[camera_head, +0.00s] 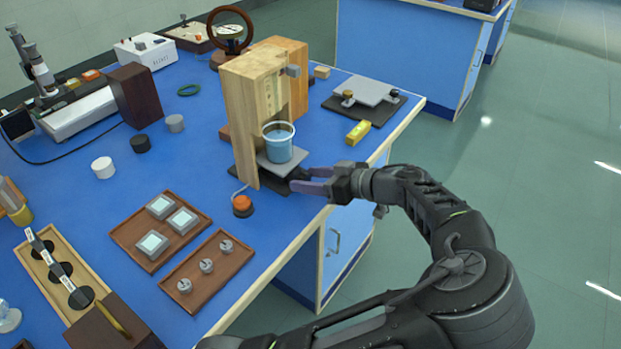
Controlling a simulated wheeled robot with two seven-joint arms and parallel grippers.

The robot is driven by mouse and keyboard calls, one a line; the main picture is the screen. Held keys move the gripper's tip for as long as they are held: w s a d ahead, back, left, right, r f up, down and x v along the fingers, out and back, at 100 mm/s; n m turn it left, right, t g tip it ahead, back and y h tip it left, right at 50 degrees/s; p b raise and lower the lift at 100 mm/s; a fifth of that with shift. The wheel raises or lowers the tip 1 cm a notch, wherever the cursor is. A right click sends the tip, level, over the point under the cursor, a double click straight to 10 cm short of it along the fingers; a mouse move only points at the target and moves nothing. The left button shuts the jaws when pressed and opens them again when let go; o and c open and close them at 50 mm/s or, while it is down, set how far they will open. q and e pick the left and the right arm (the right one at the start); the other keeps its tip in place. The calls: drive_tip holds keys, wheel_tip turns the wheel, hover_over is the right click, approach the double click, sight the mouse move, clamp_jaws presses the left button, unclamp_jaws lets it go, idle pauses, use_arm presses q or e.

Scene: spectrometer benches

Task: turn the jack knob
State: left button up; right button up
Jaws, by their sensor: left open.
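A jack with a grey top plate (284,162) and a black base stands inside a wooden frame (247,130) near the bench's right edge. A blue beaker (278,142) stands upright on the plate. My left gripper (308,181) reaches in from the right at the jack's front right side, low beside the plate. Its purple-grey fingers are open, with the small dark jack knob (298,175) at their tips. I cannot tell whether they touch the knob. My right gripper is not in view.
An orange button (242,205) sits in front of the frame. A yellow block (358,132) and a grey plate on a black base (366,92) lie behind the gripper. Wooden trays (160,254) lie front left. Open floor is right of the bench.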

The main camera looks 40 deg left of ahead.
use_arm(q)
drive_tip(key=shift+c, duration=0.3)
clamp_jaws()
drive_tip(key=shift+w+r+m+g+p, duration=0.1)
drive_tip(key=shift+r+m+g+p, duration=0.05)
drive_tip(key=shift+m+g+p, duration=0.55)
drive_tip(key=shift+m+p, duration=0.3)
drive_tip(key=shift+m, duration=0.2)
drive_tip(key=shift+w+f+m+g, duration=0.1)
drive_tip(key=shift+f+m+g, duration=0.1)
drive_tip(key=shift+m+g, duration=0.55)
